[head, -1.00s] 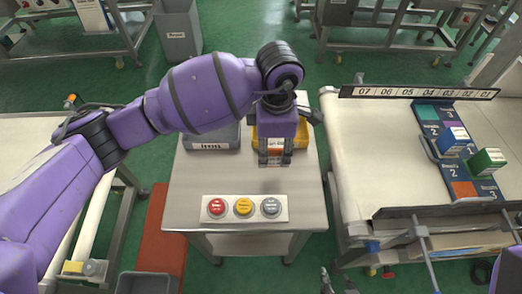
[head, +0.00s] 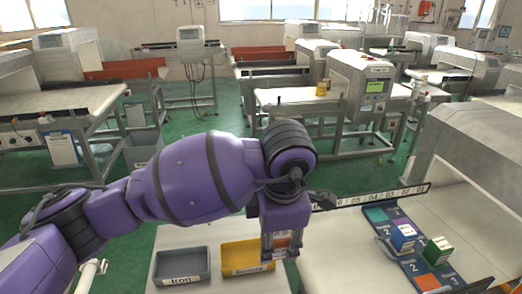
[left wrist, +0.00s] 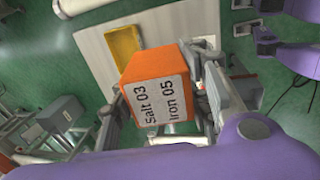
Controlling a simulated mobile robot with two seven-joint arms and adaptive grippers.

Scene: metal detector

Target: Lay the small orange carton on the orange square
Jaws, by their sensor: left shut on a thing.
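The small orange carton (left wrist: 158,65) fills the middle of the left wrist view, with a white label reading "Salt 03 Iron 05". My left gripper (head: 281,248) is shut on it, one finger on each side. In the head view the carton (head: 282,240) is partly hidden by the fingers and hangs in front of the yellow tray. The orange square (head: 432,282) lies at the near end of the blue board (head: 412,266), right of and apart from the gripper. No carton is seen on it. My right gripper is not visible.
A blue carton (head: 403,236) and a green carton (head: 437,251) stand on the board near the square. A grey tray (head: 181,265) marked Iron and a yellow tray (head: 240,256) sit on the left table. A numbered rail (head: 385,196) runs behind the board.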

